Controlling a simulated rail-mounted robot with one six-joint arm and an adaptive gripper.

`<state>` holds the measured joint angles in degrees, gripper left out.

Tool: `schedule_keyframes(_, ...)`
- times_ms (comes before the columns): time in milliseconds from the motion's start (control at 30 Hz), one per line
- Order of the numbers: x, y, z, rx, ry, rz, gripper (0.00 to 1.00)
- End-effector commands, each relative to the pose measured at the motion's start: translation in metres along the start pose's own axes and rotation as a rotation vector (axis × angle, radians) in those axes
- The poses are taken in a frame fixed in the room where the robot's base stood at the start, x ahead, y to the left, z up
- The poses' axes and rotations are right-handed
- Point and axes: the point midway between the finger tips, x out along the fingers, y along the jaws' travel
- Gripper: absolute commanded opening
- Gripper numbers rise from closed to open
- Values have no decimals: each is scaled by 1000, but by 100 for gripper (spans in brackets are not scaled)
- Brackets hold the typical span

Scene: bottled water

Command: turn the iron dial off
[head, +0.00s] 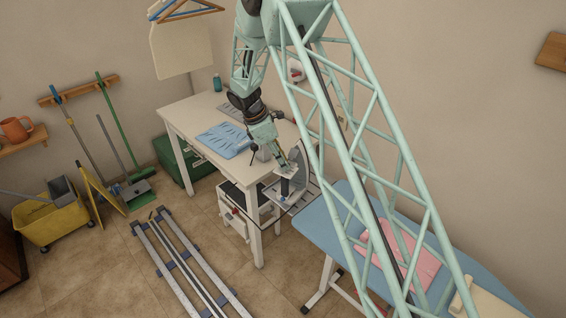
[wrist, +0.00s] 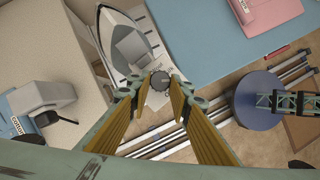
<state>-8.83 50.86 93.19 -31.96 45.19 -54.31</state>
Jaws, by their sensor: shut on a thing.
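The iron (wrist: 112,30) shows in the wrist view as a pale pointed shape with a grey block, at the end of the blue ironing board. Its dial, a small dark round knob (wrist: 160,80), sits between the tips of my gripper (wrist: 160,90). The yellow-padded fingers are shut on the dial from both sides. Printed lettering shows just beyond the knob; I cannot tell which setting the knob points to.
The ironing board (head: 350,205) carries a folded pink cloth (head: 405,252). A white table (head: 190,108) with a blue cloth (head: 226,140) and a sewing machine (wrist: 42,98) stands beside it. Rails (head: 185,262) lie on the floor. A yellow mop bucket (head: 50,222) stands far left.

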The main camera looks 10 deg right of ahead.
Motion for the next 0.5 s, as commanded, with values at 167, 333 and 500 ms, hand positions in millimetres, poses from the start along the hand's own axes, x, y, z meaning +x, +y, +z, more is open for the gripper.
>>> schedule_keyframes(167, 0, 0, 0, -1, 0, 0, 8)
schedule_keyframes(333, 0, 0, 0, -1, 0, 0, 31)
schedule_keyframes(500, 0, 0, 0, -1, 0, 0, 33)
